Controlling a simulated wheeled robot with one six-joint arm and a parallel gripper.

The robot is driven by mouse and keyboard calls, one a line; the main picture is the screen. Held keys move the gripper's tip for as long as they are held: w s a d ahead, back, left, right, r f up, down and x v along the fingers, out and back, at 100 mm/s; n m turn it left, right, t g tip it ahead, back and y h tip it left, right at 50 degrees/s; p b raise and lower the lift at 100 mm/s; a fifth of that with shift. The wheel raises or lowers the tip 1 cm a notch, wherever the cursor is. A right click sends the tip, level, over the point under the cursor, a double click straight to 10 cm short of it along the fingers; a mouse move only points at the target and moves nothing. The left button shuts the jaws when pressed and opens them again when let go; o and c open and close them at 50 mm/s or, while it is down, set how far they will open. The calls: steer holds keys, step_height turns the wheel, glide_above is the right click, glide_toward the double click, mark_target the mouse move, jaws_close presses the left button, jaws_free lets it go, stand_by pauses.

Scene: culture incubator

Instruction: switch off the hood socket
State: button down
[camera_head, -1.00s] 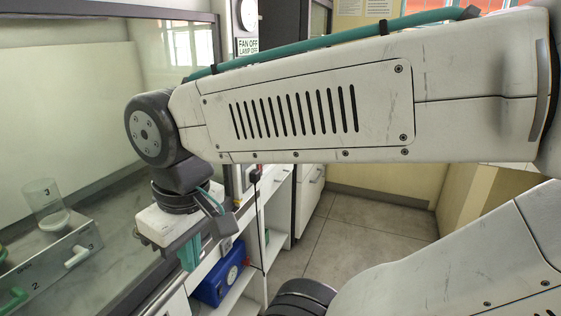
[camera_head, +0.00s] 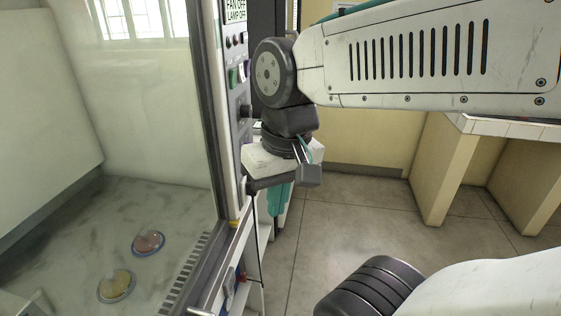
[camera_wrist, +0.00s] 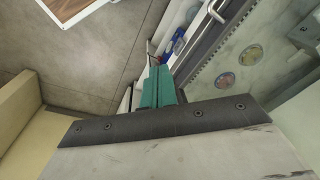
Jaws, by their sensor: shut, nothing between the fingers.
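The hood's narrow front panel (camera_head: 232,130) stands upright just left of my arm in the head view. It carries small dark knobs (camera_head: 234,41), a green switch (camera_head: 233,77) and a black knob or plug (camera_head: 246,110). A black cord (camera_head: 262,262) hangs down beside the panel from behind my gripper. I cannot make out the hood socket's own switch; my wrist may cover part of that area. My gripper (camera_head: 277,205) points down in front of the panel's lower part, its teal fingers shut and empty. In the wrist view the fingers (camera_wrist: 158,85) are together above the floor.
The hood's glass and frame (camera_head: 215,150) are close on the left, with two culture dishes (camera_head: 148,243) (camera_head: 116,286) inside. A blue device (camera_wrist: 173,45) sits on a low shelf. Open floor (camera_head: 350,225) lies to the right, before a white-topped bench (camera_head: 500,127).

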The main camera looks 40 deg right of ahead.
steer(key=w+d+f+m+t+y, duration=0.1)
steer(key=w+d+f+m+y, duration=0.15)
steer(key=w+d+m, duration=0.9)
steer(key=w+d+f+m+t+y, duration=0.1)
steer(key=w+d+f+m+t, duration=0.15)
steer(key=d+m, duration=0.4)
steer(key=w+d+f+m+t, duration=0.1)
steer(key=w+d+m, duration=0.35)
steer(key=m, duration=0.35)
steer(key=w+a+r+x, duration=0.1)
steer(key=x, duration=1.1)
steer(key=shift+w+a+r, duration=0.2)
steer(key=shift+r, duration=0.05)
steer(key=shift+w+a+f, duration=0.2)
steer(key=shift+f, duration=0.2)
